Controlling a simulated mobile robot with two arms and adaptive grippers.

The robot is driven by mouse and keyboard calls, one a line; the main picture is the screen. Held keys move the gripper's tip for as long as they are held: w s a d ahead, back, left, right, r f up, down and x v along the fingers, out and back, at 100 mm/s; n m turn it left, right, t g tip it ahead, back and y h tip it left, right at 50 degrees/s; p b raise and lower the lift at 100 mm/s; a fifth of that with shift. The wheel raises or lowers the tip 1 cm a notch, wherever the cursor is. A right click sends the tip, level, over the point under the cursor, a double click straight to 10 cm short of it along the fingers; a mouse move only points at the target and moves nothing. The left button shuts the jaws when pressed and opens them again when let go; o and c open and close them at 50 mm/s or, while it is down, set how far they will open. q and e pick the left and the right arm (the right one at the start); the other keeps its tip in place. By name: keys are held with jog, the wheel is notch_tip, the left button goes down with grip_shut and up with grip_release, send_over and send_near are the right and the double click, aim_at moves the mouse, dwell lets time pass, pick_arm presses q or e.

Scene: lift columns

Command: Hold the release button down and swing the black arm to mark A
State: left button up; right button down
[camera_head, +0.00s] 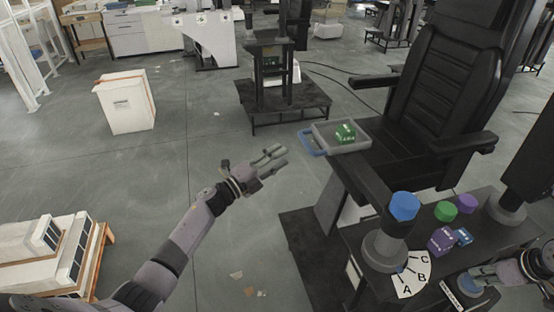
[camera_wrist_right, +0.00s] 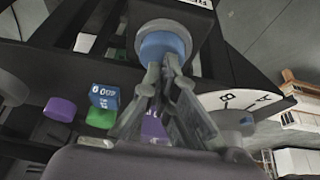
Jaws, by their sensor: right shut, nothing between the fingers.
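In the head view, a black arm (camera_head: 393,231) with a blue cap (camera_head: 403,207) rises from a round grey base (camera_head: 382,253). A white card (camera_head: 410,282) marked A, B and C lies beside the base; the card also shows in the wrist view (camera_wrist_right: 268,103). I cannot tell which mark the arm is at. The blue release button (camera_wrist_right: 165,47) is in the wrist view, by a label partly cut off. My right gripper (camera_wrist_right: 165,65) is shut and empty, its tips at the button; contact is unclear. My left gripper (camera_head: 276,158) is open and empty over the floor.
Purple and blue boxes (camera_head: 441,240) and green and purple discs (camera_head: 446,211) stand on the black table right of the arm. Floor around my left gripper is clear.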

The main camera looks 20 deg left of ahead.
jog(key=shift+r+p, duration=2.6)
jog(key=shift+r, duration=0.3)
